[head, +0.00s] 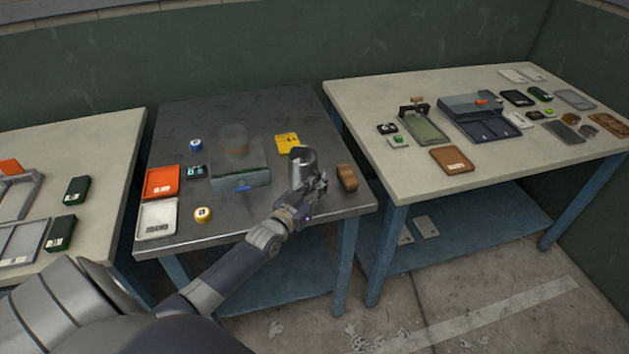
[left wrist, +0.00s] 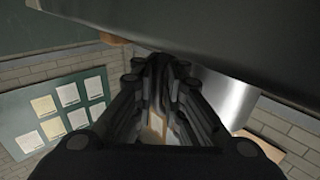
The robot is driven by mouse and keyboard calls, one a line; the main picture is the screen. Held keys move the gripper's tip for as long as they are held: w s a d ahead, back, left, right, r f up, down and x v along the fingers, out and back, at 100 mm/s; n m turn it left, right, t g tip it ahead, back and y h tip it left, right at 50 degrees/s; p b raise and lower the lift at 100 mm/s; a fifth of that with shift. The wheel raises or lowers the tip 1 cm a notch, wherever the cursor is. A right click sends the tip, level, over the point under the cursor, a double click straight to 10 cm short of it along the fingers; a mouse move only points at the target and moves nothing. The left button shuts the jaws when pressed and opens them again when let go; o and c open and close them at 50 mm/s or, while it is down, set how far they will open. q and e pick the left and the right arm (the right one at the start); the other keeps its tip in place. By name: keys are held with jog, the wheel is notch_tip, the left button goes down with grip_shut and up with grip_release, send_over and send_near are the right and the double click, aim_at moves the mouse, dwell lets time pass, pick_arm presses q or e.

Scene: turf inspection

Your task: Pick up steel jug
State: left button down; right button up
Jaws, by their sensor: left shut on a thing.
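The steel jug (head: 302,160) is a grey metal cylinder near the right side of the dark middle table. My left gripper (head: 309,188) is shut on it from the front right. In the left wrist view the fingers of my left gripper (left wrist: 160,85) are close together, with the shiny curved wall of the jug (left wrist: 225,97) beside them. Whether the jug touches the tabletop is hard to tell. My right gripper does not show.
A clear box with turf (head: 240,175) stands left of the jug. A brown block (head: 347,177) is close on the right, a yellow card (head: 287,142) behind. Orange (head: 162,181) and white (head: 158,218) trays lie at the left. The table's front edge (head: 230,237) is near my forearm.

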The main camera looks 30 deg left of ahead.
aim_at(319, 175)
pick_arm(q)
jog(key=shift+r, duration=0.25)
jog(key=shift+r, duration=1.4)
jog(key=shift+s+d+r, duration=0.1)
jog(key=shift+r, duration=0.05)
jog(key=s+d+r+b, duration=0.1)
jog(key=s+d+b, duration=0.1)
jog(key=s+d, duration=0.7)
jog(key=shift+s+r, duration=0.25)
jog(key=shift+s, duration=1.6)
jog(key=shift+s+d, duration=0.1)
jog(key=shift+d, duration=0.05)
